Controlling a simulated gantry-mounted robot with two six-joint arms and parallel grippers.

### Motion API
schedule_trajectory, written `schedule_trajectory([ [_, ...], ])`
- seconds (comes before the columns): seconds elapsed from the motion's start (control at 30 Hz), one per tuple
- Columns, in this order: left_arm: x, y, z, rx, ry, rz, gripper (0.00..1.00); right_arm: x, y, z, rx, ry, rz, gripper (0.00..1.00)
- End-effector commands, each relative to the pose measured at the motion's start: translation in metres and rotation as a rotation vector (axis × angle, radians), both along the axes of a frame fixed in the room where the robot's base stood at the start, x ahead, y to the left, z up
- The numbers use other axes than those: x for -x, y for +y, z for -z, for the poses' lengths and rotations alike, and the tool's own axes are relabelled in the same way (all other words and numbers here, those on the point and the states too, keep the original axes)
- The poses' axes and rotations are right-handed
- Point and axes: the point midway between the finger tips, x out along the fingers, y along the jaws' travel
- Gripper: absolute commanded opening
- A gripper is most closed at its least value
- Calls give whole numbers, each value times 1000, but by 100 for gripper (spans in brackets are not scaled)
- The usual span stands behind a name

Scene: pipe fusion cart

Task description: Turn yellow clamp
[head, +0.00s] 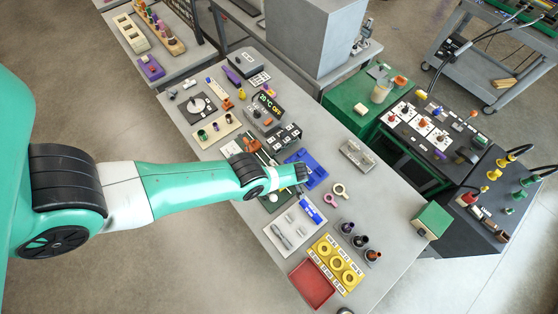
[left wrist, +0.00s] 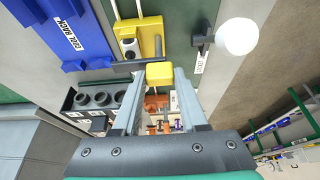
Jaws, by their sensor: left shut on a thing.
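The yellow clamp (left wrist: 148,32) is at the top middle of the left wrist view, with a dark bar across its near end. A yellow block-shaped end (left wrist: 160,73) sits by that bar, between my left fingertips. My left gripper (left wrist: 160,80) is shut on this yellow end, a finger on either side. In the head view my left gripper (head: 303,172) reaches over the table beside the blue rack (head: 310,163). The clamp is not clearly visible there, and my arm covers part of that area. My right gripper is in neither view.
In the left wrist view the blue rack (left wrist: 62,30) lies left of the clamp, and a white ball knob (left wrist: 237,37) stands to the right. A black block with round holes (left wrist: 92,100) is at left. A red tray (head: 312,285) lies at the table's front.

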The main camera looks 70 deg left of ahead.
Motion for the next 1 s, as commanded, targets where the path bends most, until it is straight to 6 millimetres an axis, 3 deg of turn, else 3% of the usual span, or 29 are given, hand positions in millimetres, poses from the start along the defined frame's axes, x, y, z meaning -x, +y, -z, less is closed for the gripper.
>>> schedule_trajectory([
  [0.43, 0, 0, 0, 0, -2, -14, 0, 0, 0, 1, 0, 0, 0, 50],
  [0.47, 0, 0, 0, 0, -2, -14, 44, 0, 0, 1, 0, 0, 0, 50],
  [0.6, 0, 0, 0, 0, -2, -14, 69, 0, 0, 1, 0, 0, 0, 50],
  [1.0, 0, 0, -8, 0, -1, -13, 72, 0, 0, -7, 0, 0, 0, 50],
])
